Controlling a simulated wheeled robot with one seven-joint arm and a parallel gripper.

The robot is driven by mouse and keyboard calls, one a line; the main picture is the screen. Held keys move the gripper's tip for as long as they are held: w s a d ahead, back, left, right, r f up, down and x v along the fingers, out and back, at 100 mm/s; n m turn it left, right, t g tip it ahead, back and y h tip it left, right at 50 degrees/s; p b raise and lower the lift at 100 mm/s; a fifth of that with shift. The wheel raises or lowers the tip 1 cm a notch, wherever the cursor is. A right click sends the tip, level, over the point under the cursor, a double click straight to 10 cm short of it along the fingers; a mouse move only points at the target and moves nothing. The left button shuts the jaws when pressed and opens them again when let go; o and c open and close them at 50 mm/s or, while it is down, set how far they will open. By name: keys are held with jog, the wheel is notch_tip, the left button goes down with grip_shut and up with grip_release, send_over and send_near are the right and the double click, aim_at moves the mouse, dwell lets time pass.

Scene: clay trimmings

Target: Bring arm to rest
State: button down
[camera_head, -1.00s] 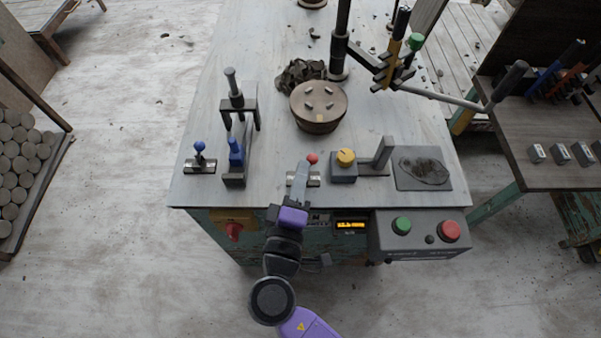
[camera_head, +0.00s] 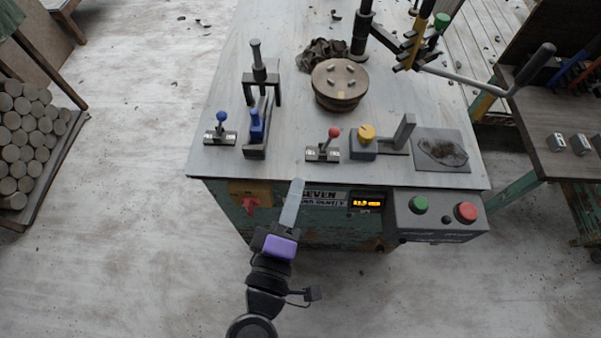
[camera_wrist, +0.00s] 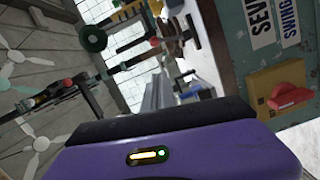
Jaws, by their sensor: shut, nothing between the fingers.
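My gripper (camera_head: 291,204) is in front of the workbench (camera_head: 225,150), below its front edge in the head view. Its long grey fingers are together and point up toward the bench front, with nothing held. The purple wrist housing (camera_head: 279,246) shows below the fingers, and my dark arm links run down to the bottom edge. In the wrist view the purple housing (camera_wrist: 180,160) fills the bottom, and the fingers (camera_wrist: 155,96) are partly hidden behind its dark edge.
On the bench stand a red-knobbed lever (camera_head: 333,133), a blue-knobbed lever (camera_head: 221,117), a yellow-knobbed block (camera_head: 366,133) and a round wooden piece (camera_head: 340,82). A button box (camera_head: 435,215) and a red switch (camera_head: 250,203) are on the front.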

jog(key=shift+s+a, duration=0.15)
jog(key=shift+s, duration=0.35)
jog(key=a+f+n+y, duration=0.1)
jog(key=a+n+y, duration=0.1)
jog(key=a+y, duration=0.35)
jog(key=s+d+f+m+g+y, duration=0.2)
jog(key=s+f+g+y, duration=0.2)
jog(key=s+y, duration=0.1)
jog(key=s+d+r+m+h, duration=0.2)
jog(key=s+d+m, duration=0.2)
jog(key=d, duration=0.4)
jog(key=s+d+r+m+t+h, duration=0.1)
jog(key=s+d+r+m+h, duration=0.1)
jog(key=s+d+m, duration=0.2)
jog(key=s+d+r+m+h, duration=0.2)
jog(key=s+d+m, duration=0.3)
jog(key=d, duration=0.8)
jog(key=s, duration=0.3)
jog(key=shift+s+d+r+t, duration=0.15)
jog(key=shift+s+r+t, duration=0.15)
jog(key=shift+r+t, duration=0.1)
